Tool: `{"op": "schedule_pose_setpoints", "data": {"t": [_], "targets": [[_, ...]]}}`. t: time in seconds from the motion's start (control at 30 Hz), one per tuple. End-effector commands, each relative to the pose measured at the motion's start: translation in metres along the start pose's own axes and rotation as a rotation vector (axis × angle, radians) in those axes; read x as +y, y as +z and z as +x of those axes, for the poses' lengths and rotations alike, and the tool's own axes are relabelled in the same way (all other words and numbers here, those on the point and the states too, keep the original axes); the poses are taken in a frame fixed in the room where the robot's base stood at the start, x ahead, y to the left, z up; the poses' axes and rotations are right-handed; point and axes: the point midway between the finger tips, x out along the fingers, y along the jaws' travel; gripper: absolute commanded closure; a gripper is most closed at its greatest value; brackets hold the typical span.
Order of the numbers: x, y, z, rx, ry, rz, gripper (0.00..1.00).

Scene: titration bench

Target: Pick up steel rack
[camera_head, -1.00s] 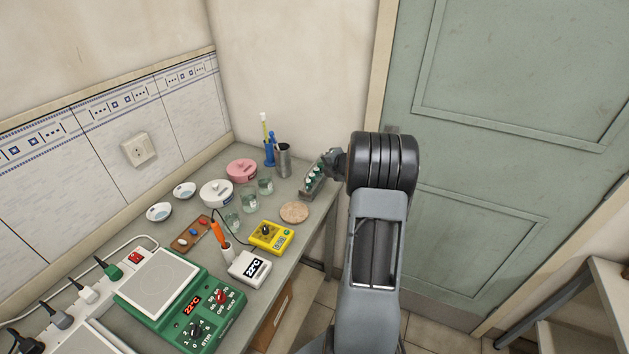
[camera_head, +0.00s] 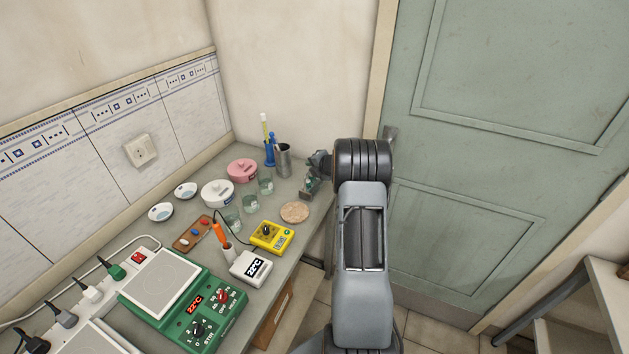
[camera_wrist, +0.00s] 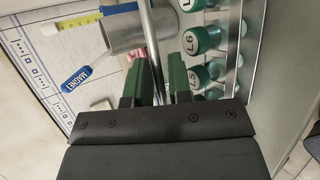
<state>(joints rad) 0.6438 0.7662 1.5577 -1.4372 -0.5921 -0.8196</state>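The steel rack (camera_head: 306,194) stands at the bench's far right corner, partly hidden by my gripper (camera_head: 316,178). In the wrist view, the steel rack (camera_wrist: 234,45) holds several green-capped vials with labels such as L6 and L5. A thin steel bar, seemingly the rack's handle, runs down toward the gap between my gripper's green fingers (camera_wrist: 162,72). The fingers are apart, with the bar lying between them in this view. I cannot see contact on either side.
A steel beaker (camera_head: 284,162) and a blue stand (camera_head: 269,155) are just left of the rack. A round cork mat (camera_head: 295,212) lies in front, with glass beakers (camera_head: 265,184) nearby. The wall is close behind; the green door (camera_head: 480,150) is to the right.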

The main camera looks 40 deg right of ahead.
Motion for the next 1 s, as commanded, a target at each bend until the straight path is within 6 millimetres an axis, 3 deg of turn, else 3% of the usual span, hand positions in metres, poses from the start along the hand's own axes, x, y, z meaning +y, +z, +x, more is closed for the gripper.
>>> {"op": "schedule_pose_setpoints", "data": {"t": [0.23, 1.0], "targets": [[-0.0001, 0.0000, -0.0003, 0.000, 0.000, 0.000, 1.00], [0.0077, 0.0025, -0.0048, -0.002, 0.003, -0.002, 1.00]]}}
